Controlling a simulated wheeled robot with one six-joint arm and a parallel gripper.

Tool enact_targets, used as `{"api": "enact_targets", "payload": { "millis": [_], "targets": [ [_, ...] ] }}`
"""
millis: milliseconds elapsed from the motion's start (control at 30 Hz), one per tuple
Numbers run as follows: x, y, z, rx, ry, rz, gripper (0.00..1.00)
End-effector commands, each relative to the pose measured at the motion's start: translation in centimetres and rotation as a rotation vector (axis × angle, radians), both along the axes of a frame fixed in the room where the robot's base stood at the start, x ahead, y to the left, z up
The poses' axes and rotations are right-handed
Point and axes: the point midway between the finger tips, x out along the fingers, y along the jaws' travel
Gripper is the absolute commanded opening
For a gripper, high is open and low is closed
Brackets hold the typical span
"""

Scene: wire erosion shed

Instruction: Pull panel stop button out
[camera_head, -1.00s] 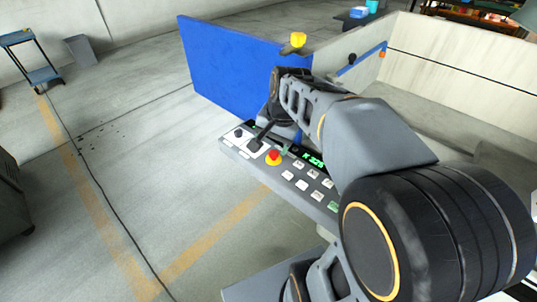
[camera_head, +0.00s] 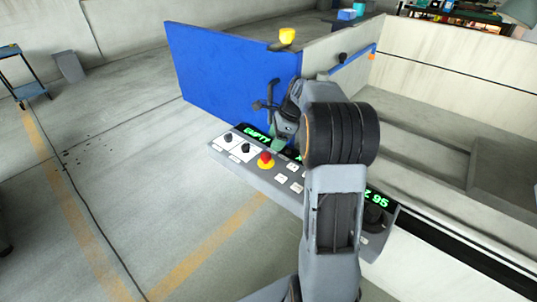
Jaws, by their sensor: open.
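The red stop button (camera_head: 266,158) sits on a yellow base on the grey control panel (camera_head: 272,180), left of my forearm. I cannot tell from this view whether the button is in or out. My gripper (camera_head: 264,95) is open and empty. It appears above the button in the picture, in front of the blue panel, with its fingers pointing left and up, apart from the button. My arm hides the middle of the control panel and part of its green display.
Dark knobs (camera_head: 228,138) and pale keys (camera_head: 281,179) surround the button. A pale machine enclosure (camera_head: 450,55) stands at right. The floor at left is mostly open.

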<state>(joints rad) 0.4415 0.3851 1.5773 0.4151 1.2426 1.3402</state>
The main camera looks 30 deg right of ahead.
Motion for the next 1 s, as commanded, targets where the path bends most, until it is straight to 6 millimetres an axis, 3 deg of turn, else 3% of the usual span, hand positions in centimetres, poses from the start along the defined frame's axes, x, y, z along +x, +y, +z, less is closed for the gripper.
{"api": "enact_targets", "payload": {
  "millis": [200,400,867,1000],
  "targets": [
    [0.4,1.4,-3.6,0.001,0.003,0.001,0.66],
    [0.7,2.2,-5.5,-0.001,0.001,0.003,0.66],
    [0.9,2.4,-6.2,-0.001,0.0,0.002,0.66],
    [0.9,2.4,-6.2,-0.001,0.0,0.002,0.54]
  ]
}}
